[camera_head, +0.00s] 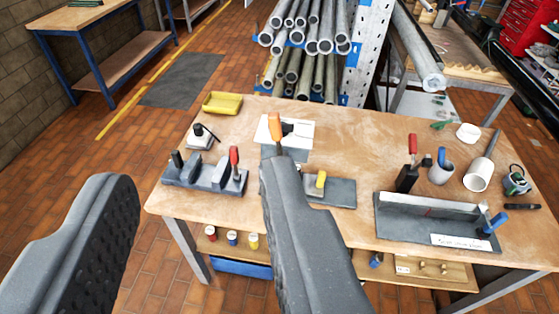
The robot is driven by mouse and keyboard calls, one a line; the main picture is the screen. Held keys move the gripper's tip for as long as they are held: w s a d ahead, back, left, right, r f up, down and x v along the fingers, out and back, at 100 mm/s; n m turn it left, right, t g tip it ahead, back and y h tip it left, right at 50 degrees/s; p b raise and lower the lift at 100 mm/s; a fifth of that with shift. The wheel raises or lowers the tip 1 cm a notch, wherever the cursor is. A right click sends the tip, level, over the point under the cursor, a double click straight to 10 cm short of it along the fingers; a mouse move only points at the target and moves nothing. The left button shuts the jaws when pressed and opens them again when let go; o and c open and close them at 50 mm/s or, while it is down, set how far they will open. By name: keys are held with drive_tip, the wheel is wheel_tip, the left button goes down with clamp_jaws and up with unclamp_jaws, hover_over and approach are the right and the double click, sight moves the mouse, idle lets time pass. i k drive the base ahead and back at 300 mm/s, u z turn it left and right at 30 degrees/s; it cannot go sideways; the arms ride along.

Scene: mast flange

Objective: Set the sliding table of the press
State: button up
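My gripper (192,182) is open and empty, its two dark fingers wide apart in front of the wooden workbench (350,135). A dark grey fixture (207,174) with a black knob and a red handle stands at the bench's left front, seen between the fingers. A flat grey base with a yellow piece (320,180) on it lies just right of the right finger. An orange lever (275,128) rises behind that fingertip, and its lower part is hidden. I cannot tell for sure which of these is the press or its sliding table.
A grey angled tray (425,213) with a label lies at the right front. A grey cup (440,173), a white cylinder (479,174) and a red-handled tool (409,165) stand behind it. A yellow tray (222,103) sits at the back left. A pipe rack (372,45) stands behind the bench.

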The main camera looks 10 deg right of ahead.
sight(313, 185)
drive_tip(key=z, duration=0.5)
drive_tip(key=i, duration=0.95)
drive_tip(key=u, duration=0.7)
drive_tip(key=k, duration=1.4)
drive_tip(key=z, duration=0.4)
drive_tip(key=i, duration=1)
drive_tip(key=u, duration=0.1)
